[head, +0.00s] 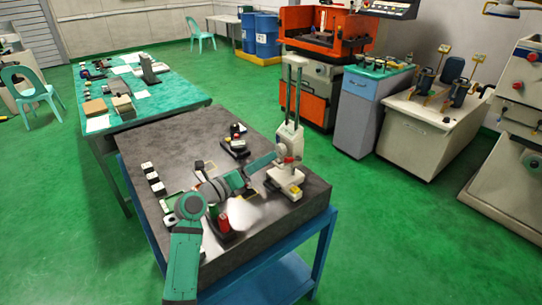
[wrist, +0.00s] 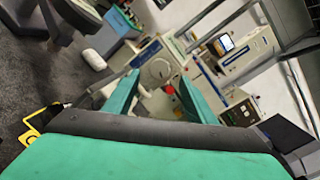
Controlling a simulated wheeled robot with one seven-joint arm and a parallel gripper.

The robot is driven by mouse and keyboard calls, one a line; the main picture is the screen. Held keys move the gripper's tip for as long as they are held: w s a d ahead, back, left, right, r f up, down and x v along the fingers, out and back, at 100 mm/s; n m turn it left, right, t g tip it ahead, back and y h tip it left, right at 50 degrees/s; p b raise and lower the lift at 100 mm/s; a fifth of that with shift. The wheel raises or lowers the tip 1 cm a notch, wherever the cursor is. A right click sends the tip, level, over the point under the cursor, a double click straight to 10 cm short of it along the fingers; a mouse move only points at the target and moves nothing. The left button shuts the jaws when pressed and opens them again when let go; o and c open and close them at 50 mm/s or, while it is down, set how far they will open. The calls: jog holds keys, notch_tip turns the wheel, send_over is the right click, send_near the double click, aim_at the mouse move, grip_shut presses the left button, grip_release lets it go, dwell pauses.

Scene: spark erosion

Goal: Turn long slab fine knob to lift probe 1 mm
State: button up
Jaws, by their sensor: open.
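A pale stand (head: 290,140) with two tall dark columns rises from the right part of the dark slab (head: 215,258). A small red knob (head: 289,160) shows low on its front; I cannot tell for sure that it is the fine knob. My gripper (head: 279,156) is at the stand, close to the red knob. In the wrist view my gripper (wrist: 159,80) is open, its two teal fingers apart. A red knob (wrist: 169,89) and a round pale part (wrist: 159,69) show beyond and between the fingertips. The probe tip cannot be made out.
A pale instrument base (head: 285,185) stands just in front of the stand. A black and red device (head: 236,146) lies behind my arm, and a red and green item (head: 223,222) is near my forearm. Several small blocks (head: 153,178) line the slab's left side.

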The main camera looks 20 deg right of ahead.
jog(key=v, duration=0.4)
jog(key=shift+s+a, duration=0.2)
jog(key=shift+a, duration=0.05)
